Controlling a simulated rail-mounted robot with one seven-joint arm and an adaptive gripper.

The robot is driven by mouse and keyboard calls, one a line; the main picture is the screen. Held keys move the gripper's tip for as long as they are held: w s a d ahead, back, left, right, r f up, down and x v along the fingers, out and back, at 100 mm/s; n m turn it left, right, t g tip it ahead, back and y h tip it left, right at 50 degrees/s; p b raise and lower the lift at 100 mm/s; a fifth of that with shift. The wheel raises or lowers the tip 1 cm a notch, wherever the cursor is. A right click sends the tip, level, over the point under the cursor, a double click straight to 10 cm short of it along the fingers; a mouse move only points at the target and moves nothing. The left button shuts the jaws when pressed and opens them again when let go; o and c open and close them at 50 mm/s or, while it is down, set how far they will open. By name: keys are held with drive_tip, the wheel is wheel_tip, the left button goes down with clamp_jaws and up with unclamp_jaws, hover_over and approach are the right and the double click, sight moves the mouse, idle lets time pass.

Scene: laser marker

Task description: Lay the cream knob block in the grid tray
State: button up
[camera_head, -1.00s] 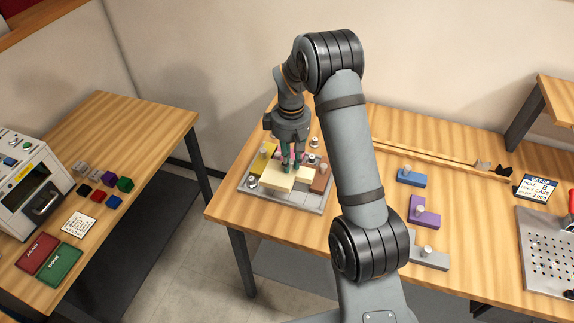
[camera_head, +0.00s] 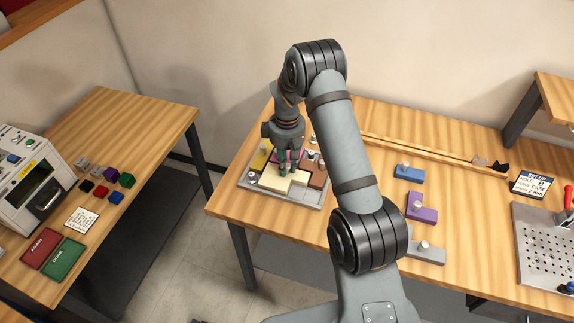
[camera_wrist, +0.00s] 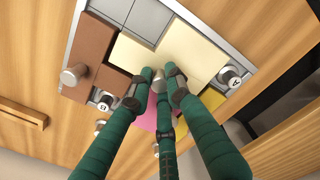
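The cream knob block (camera_head: 299,180) is a stepped flat piece over the grid tray (camera_head: 311,207), among the other blocks. It also shows in the wrist view (camera_wrist: 196,56), beside bare grey cells of the tray (camera_wrist: 150,17). My gripper (camera_head: 288,173) points down over it, and its three green fingers (camera_wrist: 160,78) close around its small knob, which is mostly hidden between the fingertips. The block looks level and low over the tray; I cannot tell whether it is fully seated.
A yellow block (camera_head: 261,158), a brown block (camera_head: 318,178) and a magenta block (camera_wrist: 150,120) are in the tray around the cream one. Blue (camera_head: 408,175), purple (camera_head: 421,209) and grey (camera_head: 427,252) knob blocks lie on the table to the right.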

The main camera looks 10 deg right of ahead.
sight(287, 165)
drive_tip(key=o, duration=0.5)
drive_tip(key=shift+c, duration=0.2)
drive_tip(key=shift+r+p, duration=0.35)
drive_tip(key=shift+p, duration=0.05)
drive_tip(key=shift+w+r+b, duration=0.1)
drive_tip(key=shift+r+b, duration=0.25)
drive_tip(key=shift+b, duration=0.1)
wheel_tip(287, 165, up, 11)
drive_tip(key=b, duration=0.2)
drive_tip(key=shift+f, duration=0.15)
